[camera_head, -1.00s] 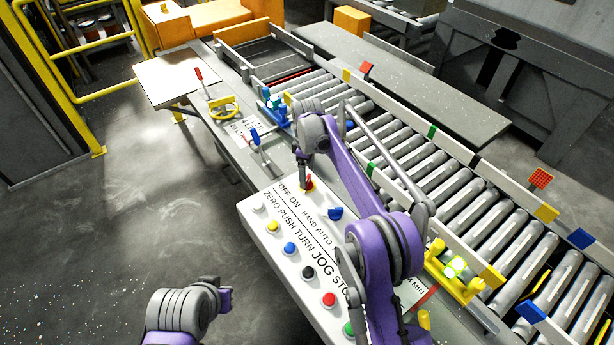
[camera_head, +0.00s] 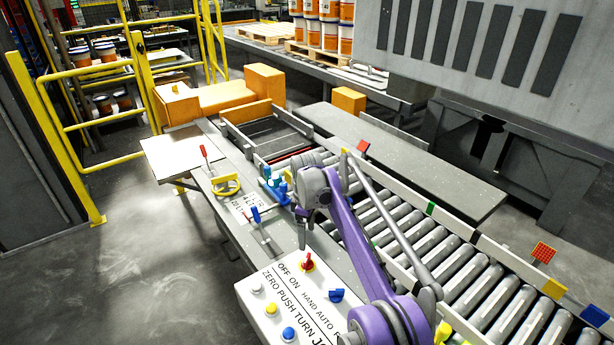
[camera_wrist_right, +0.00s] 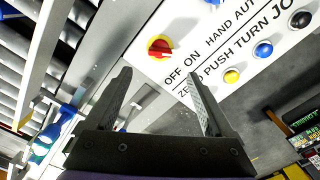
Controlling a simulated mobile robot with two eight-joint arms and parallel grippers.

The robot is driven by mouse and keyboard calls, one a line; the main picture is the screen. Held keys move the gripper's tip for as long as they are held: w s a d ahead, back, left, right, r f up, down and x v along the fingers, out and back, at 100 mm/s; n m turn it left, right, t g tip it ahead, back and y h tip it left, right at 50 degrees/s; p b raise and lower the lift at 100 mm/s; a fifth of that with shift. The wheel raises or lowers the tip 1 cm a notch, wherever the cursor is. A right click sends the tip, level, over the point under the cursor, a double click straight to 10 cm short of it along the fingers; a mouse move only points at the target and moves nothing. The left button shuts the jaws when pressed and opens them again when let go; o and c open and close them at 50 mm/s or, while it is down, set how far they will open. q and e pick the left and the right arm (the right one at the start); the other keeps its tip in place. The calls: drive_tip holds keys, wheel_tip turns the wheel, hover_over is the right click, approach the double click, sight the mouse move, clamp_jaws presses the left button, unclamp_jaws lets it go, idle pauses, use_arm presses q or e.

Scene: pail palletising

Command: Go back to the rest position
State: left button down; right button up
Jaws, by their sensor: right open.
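My right gripper (camera_head: 303,238) hangs jaws-down over the edge of the white control panel (camera_head: 262,312) in the head view. In the right wrist view its two fingers (camera_wrist_right: 158,76) stand apart with nothing between them. The red knob on a yellow base (camera_head: 307,262) sits close to the fingertips, apart from them; it also shows in the right wrist view (camera_wrist_right: 160,47). My left gripper is not in view.
A roller conveyor (camera_head: 440,250) runs along the right of the panel. Levers and a yellow handwheel (camera_head: 226,184) stand on the grey bench beyond. A yellow railing (camera_head: 95,125) is at the left. Stacked pails (camera_head: 328,38) stand at the back. The floor at left is clear.

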drive_tip(key=s+d+r+m+t, duration=0.1)
drive_tip(key=s+d+r+m, duration=0.3)
drive_tip(key=s+d, duration=0.3)
drive_tip(key=s+d+r+m+t, duration=0.25)
drive_tip(key=s+d+r, duration=0.2)
drive_tip(key=s, duration=0.45)
drive_tip(key=s+d+f+m, duration=0.2)
drive_tip(key=s+f, duration=0.1)
drive_tip(key=s, duration=0.4)
drive_tip(key=s+d+f+m+t, duration=0.1)
drive_tip(key=s+d+f+m, duration=0.1)
drive_tip(key=s, duration=0.5)
drive_tip(key=s+d+f+m+t, duration=0.1)
drive_tip(key=s+f+m, duration=0.3)
drive_tip(key=s, duration=0.4)
drive_tip(key=shift+d+f, duration=0.6)
drive_tip(key=shift+f, duration=0.2)
